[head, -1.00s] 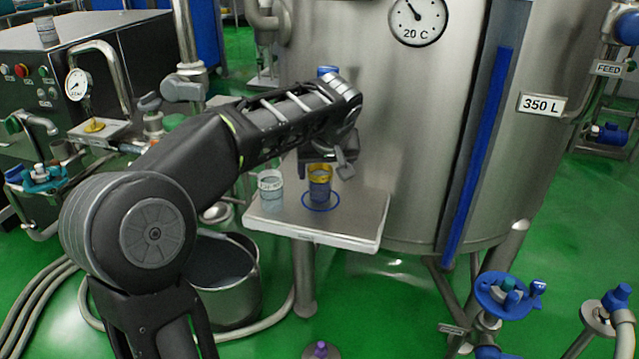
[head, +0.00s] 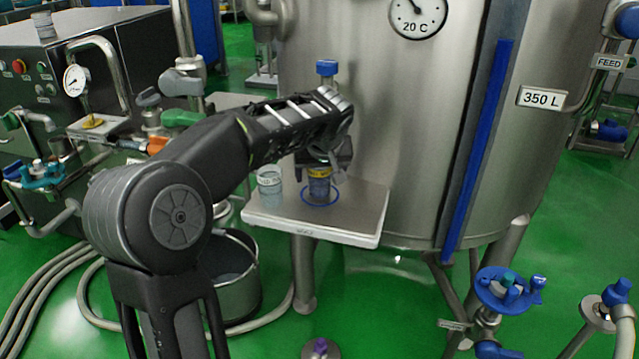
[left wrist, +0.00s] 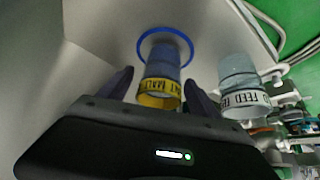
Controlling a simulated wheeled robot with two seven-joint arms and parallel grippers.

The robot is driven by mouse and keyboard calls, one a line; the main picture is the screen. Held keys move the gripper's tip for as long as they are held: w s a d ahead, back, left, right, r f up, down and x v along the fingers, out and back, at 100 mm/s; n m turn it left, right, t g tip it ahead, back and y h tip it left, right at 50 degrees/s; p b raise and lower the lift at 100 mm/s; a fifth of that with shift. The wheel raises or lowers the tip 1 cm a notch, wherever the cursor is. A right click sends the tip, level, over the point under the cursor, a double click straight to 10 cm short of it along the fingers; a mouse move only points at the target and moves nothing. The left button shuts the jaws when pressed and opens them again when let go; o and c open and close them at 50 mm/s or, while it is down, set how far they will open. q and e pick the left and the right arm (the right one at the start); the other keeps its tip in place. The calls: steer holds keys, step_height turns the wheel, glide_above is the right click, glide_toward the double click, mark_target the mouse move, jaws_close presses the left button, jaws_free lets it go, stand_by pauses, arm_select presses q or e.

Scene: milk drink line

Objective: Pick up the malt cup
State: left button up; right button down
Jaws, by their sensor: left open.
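The malt cup (head: 319,184) is a blue-grey cup with a yellow band, standing upright at the blue ring on the small white shelf (head: 350,222) by the tank. In the left wrist view the malt cup (left wrist: 161,85) shows its yellow label, partly reading MALT, between the two dark fingers. My left gripper (head: 328,172) is open around the cup from above; in the left wrist view the gripper (left wrist: 158,88) has a finger on each side, with gaps visible. The head view partly hides the fingers behind my wrist. My right gripper is not in view.
A clear cup with a white FEED label (head: 269,187) stands close to the left of the malt cup on the shelf. The large steel tank (head: 400,130) rises right behind. A blue-topped fitting (head: 327,68) is above my wrist. The shelf's right part is clear.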

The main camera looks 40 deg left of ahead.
arm_select(q)
steer(key=x, duration=0.2)
steer(key=shift+w+a+f, duration=0.15)
steer(key=shift+f, duration=0.15)
stand_by(0.3)
jaws_close()
stand_by(0.6)
steer(key=shift+r, duration=0.2)
steer(key=shift+r, duration=0.2)
steer(key=s+d, duration=0.4)
steer(key=s+d+b, duration=0.1)
steer(key=s+d, duration=0.3)
steer(key=s, duration=0.1)
steer(key=s+d, duration=0.4)
steer(key=shift+s, duration=0.25)
stand_by(0.3)
